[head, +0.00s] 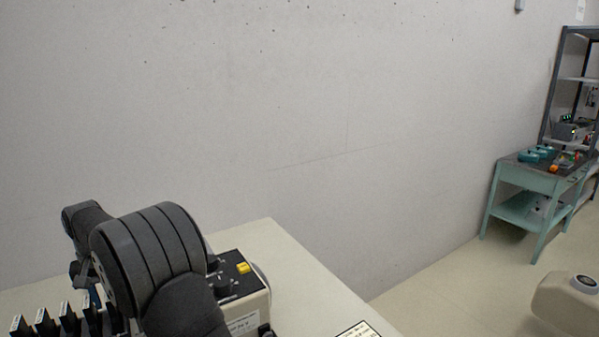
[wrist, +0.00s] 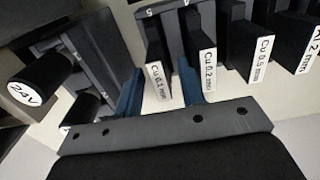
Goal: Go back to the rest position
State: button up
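My gripper (wrist: 160,82) shows in the wrist view with its two blue fingers spread apart. A black plate labelled "Cu 0.1 mm" (wrist: 154,45) stands between the fingers in that view, with a gap on each side; I cannot tell how near in depth it is. A plate labelled "Cu 0.2 mm" (wrist: 197,40) is just right of the right finger. In the head view my arm bends down at lower left and hides most of my gripper; a bit of blue shows beside the row of labelled plates (head: 44,322).
A device with a yellow button (head: 243,268) and black knobs stands on the pale table (head: 300,290), right of my arm. A black cylinder labelled "24V" (wrist: 40,82) is at left in the wrist view. A turquoise cart (head: 527,178) stands far right. Space above the table is clear.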

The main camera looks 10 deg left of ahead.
notch_tip(320, 180, up, 7)
jog(key=shift+r, duration=0.1)
notch_tip(320, 180, down, 12)
jog(key=shift+r, duration=0.25)
jog(key=r, duration=1)
jog(key=shift+s+d, duration=0.1)
jog(key=shift+s, duration=0.1)
jog(key=s+d+n, duration=0.4)
jog(key=s+n, duration=0.1)
jog(key=s, duration=0.5)
jog(key=s+d+n, duration=0.4)
jog(key=s, duration=0.5)
jog(key=shift+s+a+f, duration=1.15)
jog(key=shift+s+f, duration=0.45)
jog(key=shift+f, duration=0.15)
jog(key=shift+s+a+f, duration=1.2)
jog(key=shift+s+f, duration=0.35)
jog(key=shift+f, duration=0.2)
jog(key=shift+s+a+f, duration=1.15)
jog(key=shift+s+f, duration=0.45)
jog(key=shift+f, duration=0.15)
